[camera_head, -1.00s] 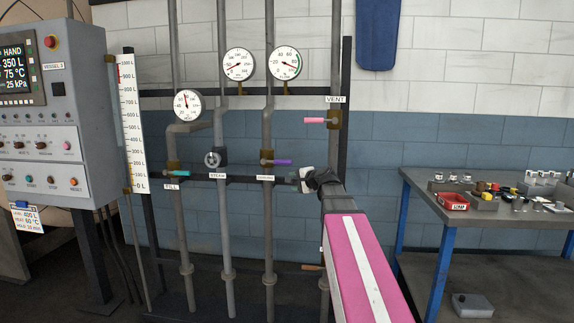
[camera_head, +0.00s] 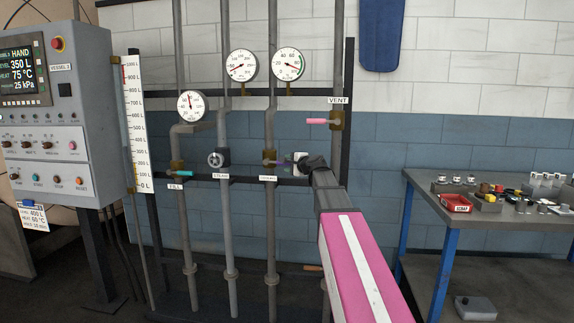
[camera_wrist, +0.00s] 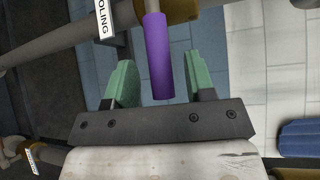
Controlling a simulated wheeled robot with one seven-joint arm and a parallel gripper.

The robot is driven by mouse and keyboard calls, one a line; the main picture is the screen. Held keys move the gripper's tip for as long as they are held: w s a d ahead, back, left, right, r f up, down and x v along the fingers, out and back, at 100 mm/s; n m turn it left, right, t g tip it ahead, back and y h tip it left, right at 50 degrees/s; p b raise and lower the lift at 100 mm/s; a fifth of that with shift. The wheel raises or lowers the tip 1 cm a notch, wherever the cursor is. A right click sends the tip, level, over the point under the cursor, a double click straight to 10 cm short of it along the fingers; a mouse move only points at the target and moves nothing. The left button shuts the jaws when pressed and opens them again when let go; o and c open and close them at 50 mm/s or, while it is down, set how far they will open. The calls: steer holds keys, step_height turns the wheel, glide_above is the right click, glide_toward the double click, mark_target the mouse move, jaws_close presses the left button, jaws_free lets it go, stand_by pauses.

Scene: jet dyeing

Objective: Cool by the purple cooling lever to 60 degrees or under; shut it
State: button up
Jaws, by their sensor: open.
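The purple cooling lever (camera_head: 283,161) sticks out to the right from the cooling pipe's valve, level, in the head view. In the wrist view the purple lever (camera_wrist: 158,58) lies between the two green fingers of my gripper (camera_wrist: 160,84), with a gap on each side. My gripper (camera_head: 287,163) is open around the lever's end and partly hides it in the head view. The control panel display (camera_head: 22,72) reads HAND, 350 L, 75 °C and 25 kPa.
The pink vent lever (camera_head: 317,121) is above right of my gripper. The steam handwheel (camera_head: 216,160) and teal fill lever (camera_head: 184,174) are to the left. A workbench (camera_head: 420,184) with a red scrap tray (camera_head: 456,203) stands at right.

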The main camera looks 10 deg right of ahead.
steer(key=shift+x, duration=1)
jaws_close()
